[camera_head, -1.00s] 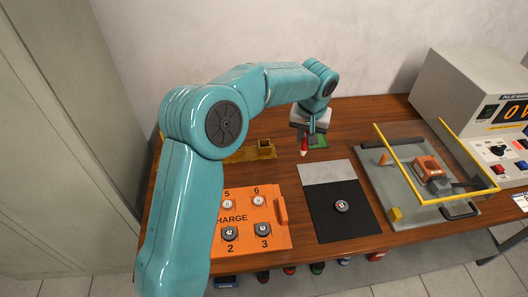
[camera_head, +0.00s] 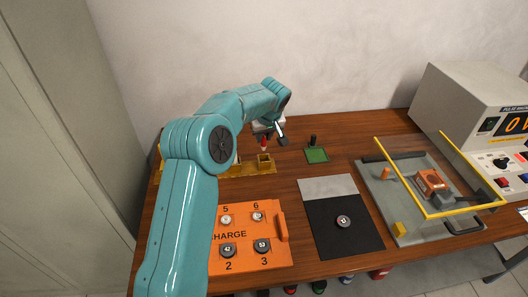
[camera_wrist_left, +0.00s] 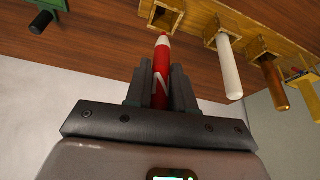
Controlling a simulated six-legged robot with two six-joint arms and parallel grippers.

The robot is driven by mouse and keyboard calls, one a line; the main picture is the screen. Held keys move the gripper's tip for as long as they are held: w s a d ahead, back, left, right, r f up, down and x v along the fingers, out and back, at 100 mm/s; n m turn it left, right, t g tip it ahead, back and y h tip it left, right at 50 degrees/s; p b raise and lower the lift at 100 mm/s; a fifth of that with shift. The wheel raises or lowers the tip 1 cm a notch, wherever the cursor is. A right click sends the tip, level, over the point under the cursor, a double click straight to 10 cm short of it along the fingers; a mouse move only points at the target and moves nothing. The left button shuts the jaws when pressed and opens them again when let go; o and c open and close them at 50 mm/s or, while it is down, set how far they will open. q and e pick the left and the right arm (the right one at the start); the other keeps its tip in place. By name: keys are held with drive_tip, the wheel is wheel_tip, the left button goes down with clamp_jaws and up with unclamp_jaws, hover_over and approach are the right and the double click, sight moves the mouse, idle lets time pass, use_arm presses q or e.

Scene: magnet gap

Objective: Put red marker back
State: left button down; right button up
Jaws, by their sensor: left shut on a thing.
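My left gripper (camera_head: 266,130) is shut on the red marker (camera_wrist_left: 161,68), which has a white stripe and points away from the jaws in the left wrist view. In the head view the red marker (camera_head: 263,143) shows below the jaws, above the brass-coloured rack (camera_head: 235,169). In the left wrist view the rack (camera_wrist_left: 262,25) has several square sockets. The socket (camera_wrist_left: 164,14) just beyond the marker's tip looks empty; I cannot tell whether the tip touches it. Neighbouring sockets hold a white rod (camera_wrist_left: 229,70) and a brown rod (camera_wrist_left: 275,85). My right gripper is not in view.
A green pad (camera_head: 316,155) with a black upright peg (camera_head: 313,140) stands right of the rack. An orange tray (camera_head: 255,240) with round grey and white pieces and a black mat (camera_head: 335,240) lie in front. A yellow-framed fixture (camera_head: 420,210) is at the right.

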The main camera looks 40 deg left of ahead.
sight(264, 150)
use_arm(q)
wheel_tip(264, 150, down, 6)
drive_tip(key=shift+f, duration=0.15)
drive_tip(key=shift+d, duration=0.1)
drive_tip(key=shift+f, duration=0.25)
drive_tip(key=c, duration=1)
unclamp_jaws()
drive_tip(key=shift+w, duration=0.1)
drive_tip(key=shift+o, duration=0.2)
drive_tip(key=shift+r, duration=0.1)
